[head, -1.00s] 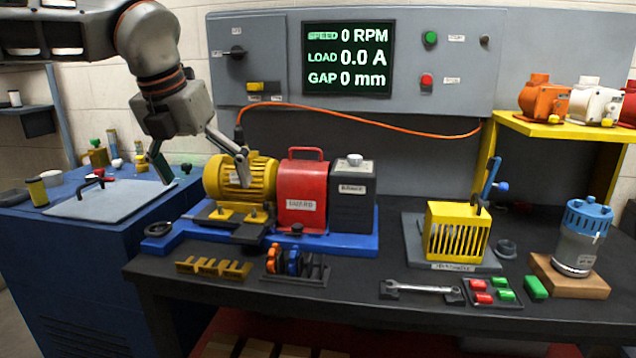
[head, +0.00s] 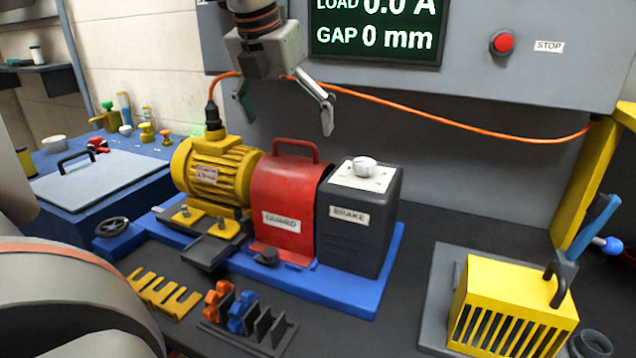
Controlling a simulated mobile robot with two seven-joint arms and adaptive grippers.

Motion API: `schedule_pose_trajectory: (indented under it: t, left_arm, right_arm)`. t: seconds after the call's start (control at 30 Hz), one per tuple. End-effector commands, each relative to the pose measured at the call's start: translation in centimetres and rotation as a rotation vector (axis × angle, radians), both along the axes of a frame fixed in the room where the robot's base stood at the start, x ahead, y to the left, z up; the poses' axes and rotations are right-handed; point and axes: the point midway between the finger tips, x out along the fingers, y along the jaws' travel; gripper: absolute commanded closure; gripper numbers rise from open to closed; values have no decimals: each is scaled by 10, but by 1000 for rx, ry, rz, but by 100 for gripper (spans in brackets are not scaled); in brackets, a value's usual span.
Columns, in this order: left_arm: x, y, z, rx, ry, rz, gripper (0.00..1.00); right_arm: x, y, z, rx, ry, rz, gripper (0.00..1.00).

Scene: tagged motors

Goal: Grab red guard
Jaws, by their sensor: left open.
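The red guard (head: 285,205) stands upright on the blue base plate (head: 362,298), between the yellow motor (head: 215,172) and the dark grey brake box (head: 358,220). It has a "GUARD" label on its front and a red loop handle (head: 295,144) on top. My left gripper (head: 285,118) points down above the guard, its fingers spread wide and empty. In the picture its fingertips sit just above and to either side of the handle; no contact is visible. My right gripper is not in view.
An orange cable (head: 450,127) runs behind from the motor's plug. The brake's pale knob (head: 365,166) stands close right of the guard. A yellow slotted box (head: 515,300) is at the right. A holder with orange and blue parts (head: 245,318) and a yellow comb-like piece (head: 163,296) lie in front.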

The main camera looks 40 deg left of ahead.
Motion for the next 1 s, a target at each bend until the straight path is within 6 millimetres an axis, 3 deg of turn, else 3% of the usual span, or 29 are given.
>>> schedule_pose_trajectory:
  t: [0.33, 0.7, 0.97, 1.0]
  left_arm:
    - [10, 3, -27, 0, 2, -1, 0]
    - [25, 9, -69, -2, 5, -1, 0]
    - [27, 10, -72, -1, -1, 0, 0]
    - [27, 10, -72, 0, 0, 0, 5]
  right_arm:
    - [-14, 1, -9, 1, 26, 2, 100]
    - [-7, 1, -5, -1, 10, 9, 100]
    - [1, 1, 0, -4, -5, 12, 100]
    - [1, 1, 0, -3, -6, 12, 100]
